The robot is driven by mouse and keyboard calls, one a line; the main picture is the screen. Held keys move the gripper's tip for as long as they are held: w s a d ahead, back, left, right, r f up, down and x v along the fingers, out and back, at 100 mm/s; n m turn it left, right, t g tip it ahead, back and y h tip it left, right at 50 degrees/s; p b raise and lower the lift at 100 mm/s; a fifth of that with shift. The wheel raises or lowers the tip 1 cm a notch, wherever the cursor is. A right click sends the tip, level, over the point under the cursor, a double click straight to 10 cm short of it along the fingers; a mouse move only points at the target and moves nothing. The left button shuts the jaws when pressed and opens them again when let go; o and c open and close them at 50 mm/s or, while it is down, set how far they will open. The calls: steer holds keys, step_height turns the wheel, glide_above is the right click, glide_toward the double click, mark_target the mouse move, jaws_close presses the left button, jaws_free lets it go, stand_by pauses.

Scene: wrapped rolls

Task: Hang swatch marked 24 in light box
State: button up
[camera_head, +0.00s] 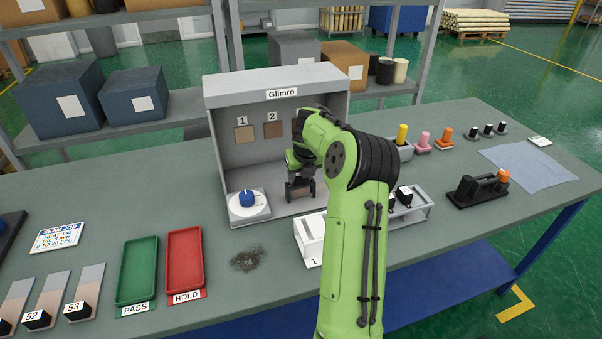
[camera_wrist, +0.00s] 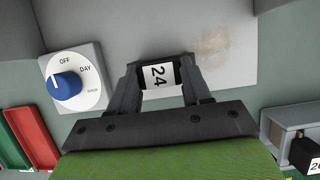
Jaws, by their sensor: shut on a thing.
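My gripper (camera_head: 300,190) is in front of the grey light box (camera_head: 213,130), above its floor. In the wrist view my gripper (camera_wrist: 160,75) is shut on the swatch marked 24 (camera_wrist: 158,78), whose black-edged white label shows between the fingers. In the head view my arm and gripper hide most of this swatch.
A blue dial (camera_head: 247,198) stands at the box's front left; it also shows in the wrist view (camera_wrist: 66,86). Green PASS (camera_head: 138,270) and red HOLD (camera_head: 184,264) trays lie at front left. A grey rack (camera_head: 418,212) with black-ended pieces stands right of my arm.

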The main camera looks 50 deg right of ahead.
steer(key=o, duration=1.1)
steer(key=p+v, duration=0.2)
steer(key=v, duration=1.3)
steer(key=shift+s+a+r, duration=0.1)
steer(key=shift+s+r, duration=0.05)
steer(key=shift+r, duration=0.2)
